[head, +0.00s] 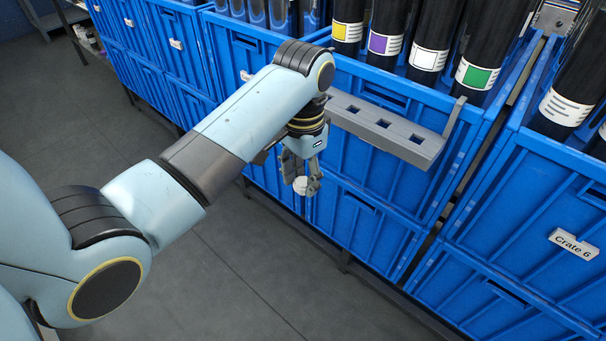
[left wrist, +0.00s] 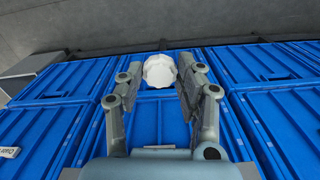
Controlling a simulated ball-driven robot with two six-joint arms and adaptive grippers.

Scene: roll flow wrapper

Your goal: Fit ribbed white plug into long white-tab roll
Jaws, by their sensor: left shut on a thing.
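My left gripper (head: 300,184) hangs in front of the blue crates, pointing down. It is shut on the ribbed white plug (head: 300,187), which sits at its fingertips. In the left wrist view the plug (left wrist: 159,70) shows its round, scalloped face between the two fingers (left wrist: 162,85). A black roll with a white tab (head: 426,58) stands in the upper crate, between a purple-tab roll and a green-tab roll. It is up and to the right of the gripper, well apart from the plug. Its top end is outside the view. My right gripper is not in view.
A grey rack with square holes (head: 392,130) hangs on the front of the crate, close right of my left wrist. More rolls have yellow (head: 347,32), purple (head: 385,44) and green (head: 477,76) tabs. Crate 6 (head: 530,215) stands at right. The floor (head: 200,270) is clear.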

